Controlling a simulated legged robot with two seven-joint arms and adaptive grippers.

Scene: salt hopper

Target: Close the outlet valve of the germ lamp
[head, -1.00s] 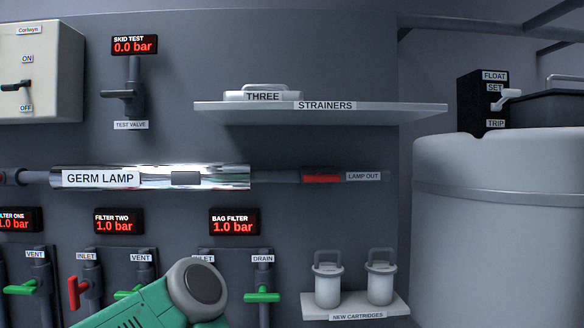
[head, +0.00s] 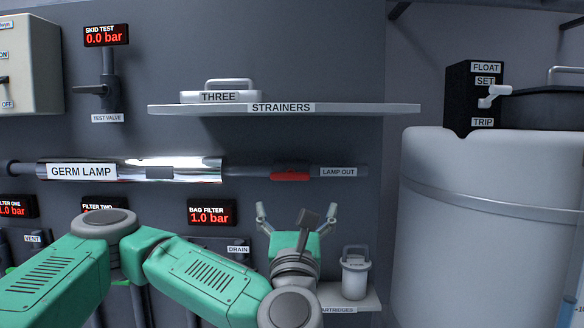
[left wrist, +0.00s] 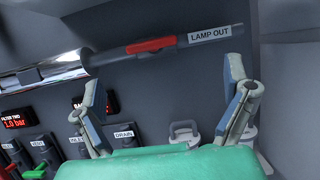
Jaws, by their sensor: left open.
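The germ lamp (head: 190,168) is a shiny horizontal tube on the wall panel. To its right, on the grey pipe, is the outlet valve with a red handle (head: 290,175), lying along the pipe, beside the label LAMP OUT (head: 338,172). The red handle also shows at the top of the left wrist view (left wrist: 151,45). My left gripper (head: 297,212) is open and empty, below the red handle and apart from it. In the left wrist view its two fingers (left wrist: 168,100) stand wide apart, with the handle beyond them. My right gripper is not in view.
A shelf labelled STRAINERS (head: 350,108) juts out above the lamp pipe. A white cartridge (head: 355,275) stands on a small ledge right of my left gripper. A large pale tank (head: 490,220) fills the right side. Bag filter display (head: 211,212) is lower left.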

